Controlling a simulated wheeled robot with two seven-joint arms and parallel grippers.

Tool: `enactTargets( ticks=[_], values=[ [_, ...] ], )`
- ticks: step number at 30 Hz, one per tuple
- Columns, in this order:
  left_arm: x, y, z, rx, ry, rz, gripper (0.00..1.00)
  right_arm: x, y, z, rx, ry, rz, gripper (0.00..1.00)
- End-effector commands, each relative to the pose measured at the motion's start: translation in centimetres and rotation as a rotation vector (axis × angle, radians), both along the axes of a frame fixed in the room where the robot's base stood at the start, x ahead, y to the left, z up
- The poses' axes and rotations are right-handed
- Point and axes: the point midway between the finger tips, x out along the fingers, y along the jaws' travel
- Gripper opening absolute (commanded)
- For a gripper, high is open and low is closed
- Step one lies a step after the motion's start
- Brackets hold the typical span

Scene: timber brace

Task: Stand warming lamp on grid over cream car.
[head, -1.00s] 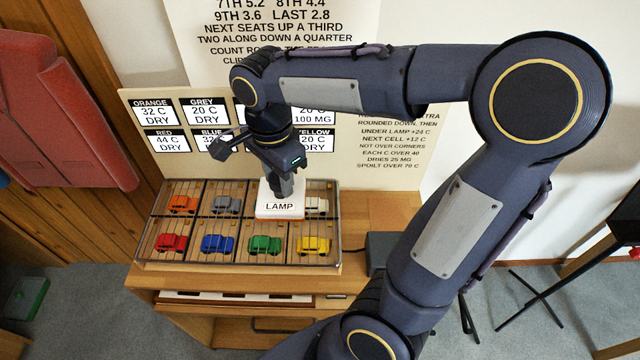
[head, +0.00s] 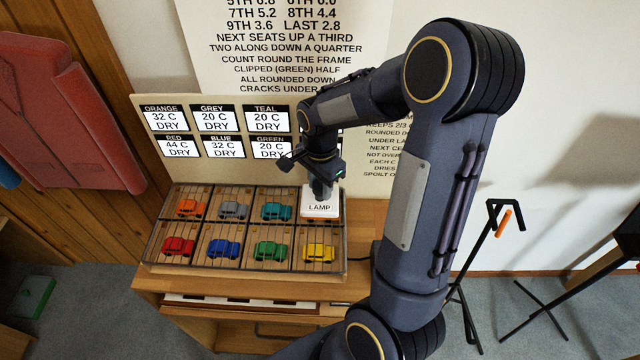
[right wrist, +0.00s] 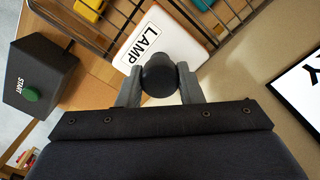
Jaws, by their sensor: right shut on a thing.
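The warming lamp (head: 320,208), a white block labelled LAMP with a dark knob on top, is at the back right cell of the wire grid (head: 262,229). My right gripper (head: 320,187) is shut on the knob, as the right wrist view also shows (right wrist: 159,78). The lamp looks upright. I cannot tell whether its base touches the grid or hangs just above it. The cream car is not visible; the lamp covers its cell. The teal car (head: 276,211) is in the cell to the left, the yellow car (head: 319,252) in the cell in front. My left gripper is not in view.
Orange (head: 190,208), grey (head: 233,210), red (head: 178,246), blue (head: 223,248) and green (head: 270,251) cars sit under the grid. A card board (head: 222,180) stands behind it. A dark START box (right wrist: 38,75) with a green button is beside the grid.

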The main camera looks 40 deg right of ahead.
Motion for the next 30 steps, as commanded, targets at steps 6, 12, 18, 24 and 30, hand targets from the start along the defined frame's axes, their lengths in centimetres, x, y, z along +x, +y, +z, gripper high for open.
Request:
enactTargets(
  ticks=[6, 12, 18, 24, 30],
  values=[
    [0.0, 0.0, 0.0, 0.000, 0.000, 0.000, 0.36, 0.0, 0.0, -0.1, 0.000, -0.002, 0.000, 0.00],
    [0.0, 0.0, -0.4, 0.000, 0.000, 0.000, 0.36, 0.0, 0.0, -0.5, 0.000, 0.000, 0.000, 0.34],
    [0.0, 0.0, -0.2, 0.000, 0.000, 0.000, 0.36, 0.0, 0.0, -0.4, 0.000, 0.000, 0.000, 0.55],
    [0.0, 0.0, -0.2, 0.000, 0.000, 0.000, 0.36, 0.0, 0.0, -0.4, 0.000, 0.000, 0.000, 0.55],
    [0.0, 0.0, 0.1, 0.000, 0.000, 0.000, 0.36, 0.1, 0.0, 1.1, -0.001, -0.004, 0.000, 0.55]
  ],
)
